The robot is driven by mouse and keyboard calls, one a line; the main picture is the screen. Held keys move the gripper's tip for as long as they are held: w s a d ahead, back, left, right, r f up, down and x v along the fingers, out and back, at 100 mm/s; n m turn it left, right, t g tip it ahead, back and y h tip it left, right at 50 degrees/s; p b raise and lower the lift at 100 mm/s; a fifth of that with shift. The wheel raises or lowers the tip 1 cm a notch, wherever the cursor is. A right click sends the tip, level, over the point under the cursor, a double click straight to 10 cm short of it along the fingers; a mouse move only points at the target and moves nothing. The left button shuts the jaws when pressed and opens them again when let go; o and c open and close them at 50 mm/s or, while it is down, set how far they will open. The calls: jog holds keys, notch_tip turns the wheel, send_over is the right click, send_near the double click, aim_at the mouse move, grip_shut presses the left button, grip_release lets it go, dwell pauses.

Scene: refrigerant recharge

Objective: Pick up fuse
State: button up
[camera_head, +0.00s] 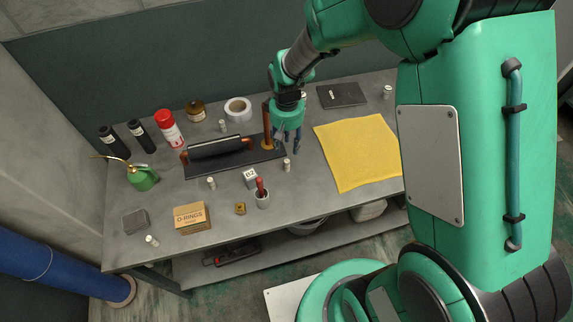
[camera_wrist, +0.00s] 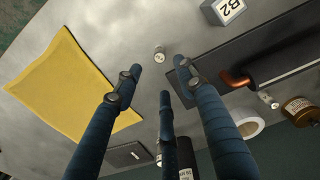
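Several small white fuse-like cylinders stand on the workbench; which one the task means I cannot tell. One fuse (camera_head: 287,164) stands just in front of my gripper (camera_head: 288,145), right of the black plate. In the wrist view this fuse (camera_wrist: 159,54) appears between and slightly beyond the fingertips of my gripper (camera_wrist: 160,76). My three blue fingers are spread open and hold nothing. They point down above the bench, apart from the fuse. Other fuses stand at the front of the plate (camera_head: 211,183), behind it (camera_head: 222,125), front left (camera_head: 152,240) and back right (camera_head: 387,91).
A black plate (camera_head: 200,170) with copper pipes lies left of my gripper. A yellow cloth (camera_head: 358,150) lies right.

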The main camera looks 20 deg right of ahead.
aim_at(287, 161)
notch_tip(287, 161, down, 8)
jog(key=shift+r+b, duration=0.25)
jog(key=shift+b, duration=0.25)
jog(key=shift+f, duration=0.1)
jog(key=shift+f+b, duration=0.55)
jog(key=shift+f, duration=1.95)
jog(key=shift+c, duration=0.5)
grip_shut()
